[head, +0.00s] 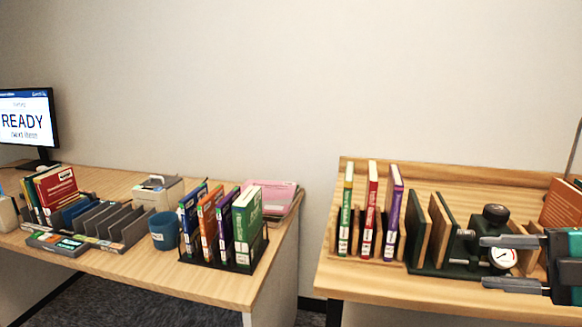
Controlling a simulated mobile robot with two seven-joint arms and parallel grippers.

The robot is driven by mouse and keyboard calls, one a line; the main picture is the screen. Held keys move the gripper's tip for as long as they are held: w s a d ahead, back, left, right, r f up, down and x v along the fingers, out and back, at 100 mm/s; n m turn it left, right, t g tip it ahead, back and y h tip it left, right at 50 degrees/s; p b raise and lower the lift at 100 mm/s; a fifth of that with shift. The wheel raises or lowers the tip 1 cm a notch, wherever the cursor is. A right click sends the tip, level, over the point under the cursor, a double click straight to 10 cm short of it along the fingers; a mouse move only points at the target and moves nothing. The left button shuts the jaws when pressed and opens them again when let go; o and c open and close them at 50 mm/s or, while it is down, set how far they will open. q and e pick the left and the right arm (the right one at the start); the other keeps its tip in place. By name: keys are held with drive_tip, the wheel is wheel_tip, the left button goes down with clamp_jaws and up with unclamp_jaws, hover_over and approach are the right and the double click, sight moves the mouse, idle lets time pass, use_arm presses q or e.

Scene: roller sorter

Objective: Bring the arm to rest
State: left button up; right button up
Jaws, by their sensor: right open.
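My right gripper (512,263) shows at the right edge of the head view. Its two grey fingers point left, are spread apart and hold nothing that I can see. It is in front of a dark green press (462,245) with a round white gauge (502,257), on the right wooden table (350,284). The fingers overlap part of the press in the picture; I cannot tell whether they touch it. My left gripper is not in view.
Three upright books (368,210) stand left of the press. The left desk (225,288) holds a book rack (215,263), a blue cup (164,230), grey dividers (130,228) and a monitor (25,120). A gap separates the two tables. The right table's front strip is clear.

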drive_tip(key=s+d+f+m+t+h+p, duration=0.15)
drive_tip(key=f+m+t+h, duration=0.25)
drive_tip(key=f+m, duration=0.5)
drive_tip(key=s+f+m+t+h, duration=0.2)
drive_tip(key=f+m+t+h, duration=0.15)
drive_tip(key=f+m, duration=0.45)
drive_tip(key=s+a+f+m+g+h, duration=0.1)
drive_tip(key=s+a+f+m+g, duration=0.1)
drive_tip(key=s+a+f, duration=0.2)
drive_tip(key=s+a+f+m+g+h, duration=0.1)
drive_tip(key=s+a+f, duration=0.4)
drive_tip(key=a+f, duration=0.5)
drive_tip(key=f+m+g, duration=0.1)
drive_tip(key=m, duration=0.1)
drive_tip(key=shift+a+m+g+h+p, duration=0.3)
drive_tip(key=shift+g+h+p, duration=0.05)
drive_tip(key=shift+p, duration=0.05)
